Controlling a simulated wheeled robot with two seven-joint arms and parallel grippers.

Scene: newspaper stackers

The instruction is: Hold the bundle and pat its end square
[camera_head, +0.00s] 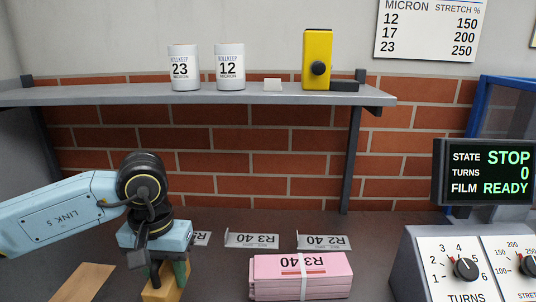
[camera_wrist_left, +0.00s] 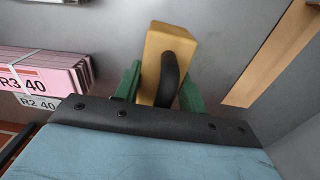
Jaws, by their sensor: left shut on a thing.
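The pink bundle (camera_head: 275,277) lies on the bench right of my left gripper, with a white strap around its middle and "R3 40" printed on top. It also shows at the left of the left wrist view (camera_wrist_left: 45,65). My left gripper (camera_head: 168,275) points down, with green fingers shut on a yellow wooden block (camera_head: 160,292). In the left wrist view the block (camera_wrist_left: 158,45) has a dark curved handle (camera_wrist_left: 170,75) between the fingers. The block is apart from the bundle. Its height above the bench is unclear. My right gripper is not in view.
A tan strip (camera_head: 85,283) lies at the left. A control box (camera_head: 440,265) stands at the right. A shelf (camera_head: 130,97) with cans runs above.

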